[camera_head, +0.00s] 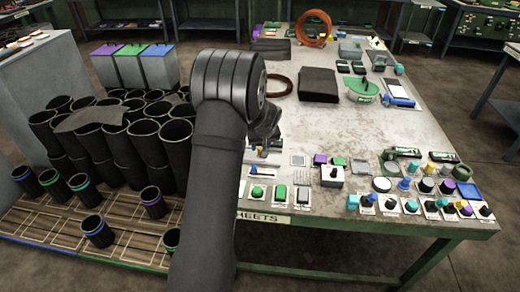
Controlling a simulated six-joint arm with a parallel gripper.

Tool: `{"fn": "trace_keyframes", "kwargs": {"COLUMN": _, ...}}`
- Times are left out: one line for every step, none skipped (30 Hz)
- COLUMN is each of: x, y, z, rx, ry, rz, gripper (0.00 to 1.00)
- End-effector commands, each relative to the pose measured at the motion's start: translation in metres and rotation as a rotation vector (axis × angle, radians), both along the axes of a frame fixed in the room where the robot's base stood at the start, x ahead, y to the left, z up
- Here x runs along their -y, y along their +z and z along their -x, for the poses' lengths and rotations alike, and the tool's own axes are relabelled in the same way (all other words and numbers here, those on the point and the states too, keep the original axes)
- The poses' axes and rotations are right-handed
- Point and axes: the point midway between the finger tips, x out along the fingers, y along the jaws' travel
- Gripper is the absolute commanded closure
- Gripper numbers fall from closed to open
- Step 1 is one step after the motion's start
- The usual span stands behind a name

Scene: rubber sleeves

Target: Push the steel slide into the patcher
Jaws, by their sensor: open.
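My gripper (266,132) shows only in part, as a dark shape behind my arm, over the left side of the worktable. It is open, and I see nothing held in it. My arm hides most of it and the table edge beneath. I cannot make out for certain which thing is the steel slide or the patcher. A small pale box with a dark knob (332,176) stands right of my gripper near the front edge. Small blue-tipped and metallic parts (262,153) lie just below my gripper.
The worktable (330,122) has a bare middle. Several small knobs and buttons (410,205) crowd its front right. Several black sleeves (90,140) stand at left, beside wooden racks (45,217).

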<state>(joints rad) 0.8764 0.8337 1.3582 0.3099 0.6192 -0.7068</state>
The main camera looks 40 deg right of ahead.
Motion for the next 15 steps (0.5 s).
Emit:
{"fn": "trace_keyframes", "kwargs": {"x": 0.001, "y": -0.009, "z": -0.003, "rx": -0.001, "ry": 0.000, "rz": -0.002, "gripper": 0.60}}
{"fn": "trace_keyframes", "kwargs": {"x": 0.001, "y": -0.012, "z": -0.005, "rx": -0.001, "ry": 0.000, "rz": -0.002, "gripper": 0.60}}
{"fn": "trace_keyframes", "kwargs": {"x": 0.002, "y": -0.017, "z": -0.006, "rx": -0.001, "ry": 0.000, "rz": -0.002, "gripper": 0.60}}
{"fn": "trace_keyframes", "kwargs": {"x": 0.003, "y": -0.020, "z": -0.007, "rx": -0.001, "ry": 0.000, "rz": -0.001, "gripper": 0.60}}
{"fn": "trace_keyframes", "kwargs": {"x": 0.003, "y": -0.022, "z": -0.009, "rx": -0.001, "ry": 0.000, "rz": -0.001, "gripper": 0.60}}
{"fn": "trace_keyframes", "kwargs": {"x": 0.004, "y": -0.025, "z": -0.010, "rx": 0.000, "ry": 0.000, "rz": 0.000, "gripper": 0.60}}
{"fn": "trace_keyframes", "kwargs": {"x": 0.004, "y": -0.027, "z": -0.011, "rx": 0.000, "ry": 0.000, "rz": 0.000, "gripper": 0.60}}
{"fn": "trace_keyframes", "kwargs": {"x": 0.004, "y": -0.028, "z": -0.011, "rx": 0.000, "ry": 0.000, "rz": 0.000, "gripper": 0.60}}
{"fn": "trace_keyframes", "kwargs": {"x": 0.005, "y": -0.030, "z": -0.012, "rx": 0.001, "ry": 0.000, "rz": 0.000, "gripper": 0.60}}
{"fn": "trace_keyframes", "kwargs": {"x": 0.005, "y": -0.030, "z": -0.012, "rx": 0.001, "ry": 0.000, "rz": 0.000, "gripper": 0.60}}
{"fn": "trace_keyframes", "kwargs": {"x": 0.005, "y": -0.031, "z": -0.012, "rx": 0.001, "ry": 0.000, "rz": 0.000, "gripper": 0.60}}
{"fn": "trace_keyframes", "kwargs": {"x": 0.005, "y": -0.032, "z": -0.012, "rx": 0.000, "ry": 0.000, "rz": 0.000, "gripper": 0.60}}
{"fn": "trace_keyframes", "kwargs": {"x": 0.005, "y": -0.032, "z": -0.012, "rx": 0.000, "ry": 0.000, "rz": 0.000, "gripper": 0.60}}
{"fn": "trace_keyframes", "kwargs": {"x": 0.005, "y": -0.032, "z": -0.012, "rx": 0.000, "ry": 0.000, "rz": 0.000, "gripper": 0.60}}
{"fn": "trace_keyframes", "kwargs": {"x": 0.005, "y": -0.032, "z": -0.012, "rx": 0.000, "ry": 0.000, "rz": 0.000, "gripper": 0.60}}
